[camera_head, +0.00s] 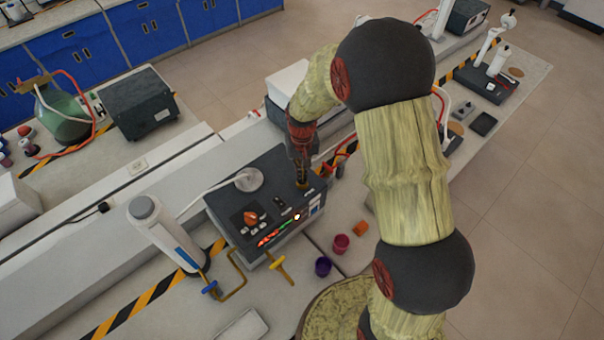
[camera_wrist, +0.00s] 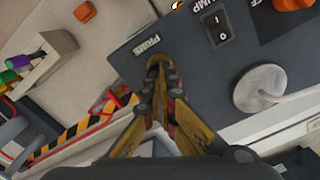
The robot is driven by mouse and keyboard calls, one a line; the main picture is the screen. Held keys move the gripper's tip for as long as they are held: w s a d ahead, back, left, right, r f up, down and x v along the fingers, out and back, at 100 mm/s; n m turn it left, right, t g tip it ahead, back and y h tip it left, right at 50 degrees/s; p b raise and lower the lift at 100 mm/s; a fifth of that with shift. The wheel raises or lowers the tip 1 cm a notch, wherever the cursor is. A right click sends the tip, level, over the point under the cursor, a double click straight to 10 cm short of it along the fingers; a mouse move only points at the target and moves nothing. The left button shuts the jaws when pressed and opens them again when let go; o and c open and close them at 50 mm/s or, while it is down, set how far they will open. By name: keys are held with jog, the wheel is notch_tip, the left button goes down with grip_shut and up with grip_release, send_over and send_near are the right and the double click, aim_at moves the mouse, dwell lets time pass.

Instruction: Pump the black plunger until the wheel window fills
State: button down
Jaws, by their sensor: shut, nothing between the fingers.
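My gripper (camera_head: 301,183) points down at the right back part of a dark box (camera_head: 228,205) on the bench. In the wrist view its yellow fingers (camera_wrist: 159,64) are shut, with the tips together at the box top, beside the printed word PRIME (camera_wrist: 147,45). No black plunger shows clearly; the fingers may hide it. I cannot tell whether the tips touch anything. The box's front face has a lit red and green strip (camera_head: 273,234) and small light panels. I cannot clearly make out the wheel window or its fill.
The box top also carries an orange knob (camera_head: 251,217), a PUMP rocker switch (camera_wrist: 214,29) and a white disc (camera_head: 249,179) with a tube. A white cylinder (camera_head: 160,230) stands left.

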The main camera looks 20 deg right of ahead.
jog(key=shift+r, duration=0.1)
jog(key=shift+r+p, duration=1.15)
jog(key=shift+r, duration=0.8)
jog(key=shift+f, duration=0.2)
jog(key=shift+f+b, duration=1.3)
jog(key=shift+f, duration=0.55)
jog(key=shift+r+p, duration=1.15)
jog(key=shift+r, duration=0.9)
jog(key=shift+r, duration=0.1)
notch_tip(320, 180, up, 5)
jog(key=p, duration=0.2)
jog(key=shift+p, duration=0.4)
